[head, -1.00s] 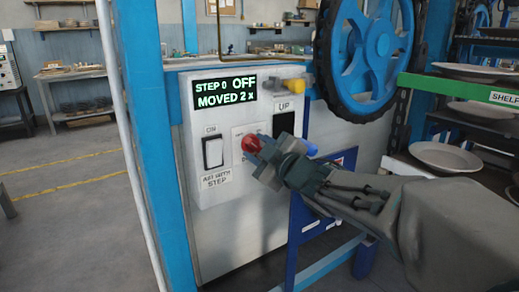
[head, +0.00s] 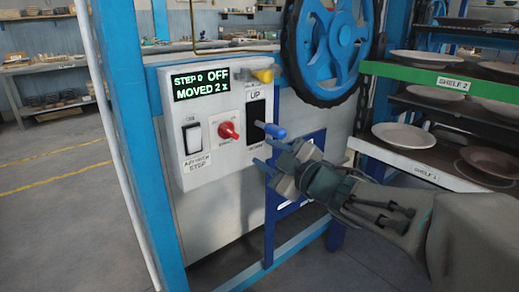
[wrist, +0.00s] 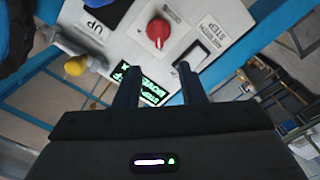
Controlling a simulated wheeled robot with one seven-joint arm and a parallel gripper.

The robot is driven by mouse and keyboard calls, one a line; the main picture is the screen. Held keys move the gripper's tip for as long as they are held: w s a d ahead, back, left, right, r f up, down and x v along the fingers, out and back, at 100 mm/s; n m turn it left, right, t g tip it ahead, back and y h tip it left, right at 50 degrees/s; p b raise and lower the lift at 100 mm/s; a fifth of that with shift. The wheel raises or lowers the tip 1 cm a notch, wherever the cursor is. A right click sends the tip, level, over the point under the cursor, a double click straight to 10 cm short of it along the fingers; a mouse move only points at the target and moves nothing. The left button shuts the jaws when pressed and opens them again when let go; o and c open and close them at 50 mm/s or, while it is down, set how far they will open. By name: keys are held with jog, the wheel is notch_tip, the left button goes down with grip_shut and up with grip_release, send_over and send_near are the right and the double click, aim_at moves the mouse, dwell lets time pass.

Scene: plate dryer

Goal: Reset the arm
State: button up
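My gripper (head: 262,149) is in front of the control panel's lower right side, apart from it. In the wrist view my gripper (wrist: 159,82) has its two fingers spread with nothing between them. The panel (head: 217,158) carries a red knob (head: 228,131), also seen in the wrist view (wrist: 157,32), and a white rocker switch (head: 193,138). A blue-tipped lever (head: 275,131) sticks out by the black slot under "UP", close to the upper finger. The display (head: 201,84) reads "STEP 0 OFF MOVED 2 x".
A yellow knob (head: 263,75) sticks out at the panel's top right. A large blue handwheel (head: 331,42) stands above. A rack with plates and a green "SHELF 2" edge (head: 420,79) is at the right. A blue post (head: 136,130) stands left; open floor (head: 50,215) lies beyond.

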jog(key=shift+w+d, duration=0.1)
jog(key=shift+d, duration=0.05)
jog(key=s+d+r+m+g+h+p, duration=0.1)
jog(key=s+d+r+m+h+p, duration=0.15)
jog(key=d+m+h+p, duration=0.45)
jog(key=s+d+r+m+g+h+p, duration=0.1)
jog(key=d+r+m+g+h+p, duration=0.25)
jog(key=p, duration=0.55)
jog(key=s+r+m+g+p, duration=0.1)
jog(key=s+m+g+p, duration=0.5)
jog(key=s+p, duration=0.4)
jog(key=s+a+g, duration=0.1)
jog(key=s, duration=0.5)
jog(key=shift+s+r+p, duration=0.2)
jog(key=shift+p, duration=0.15)
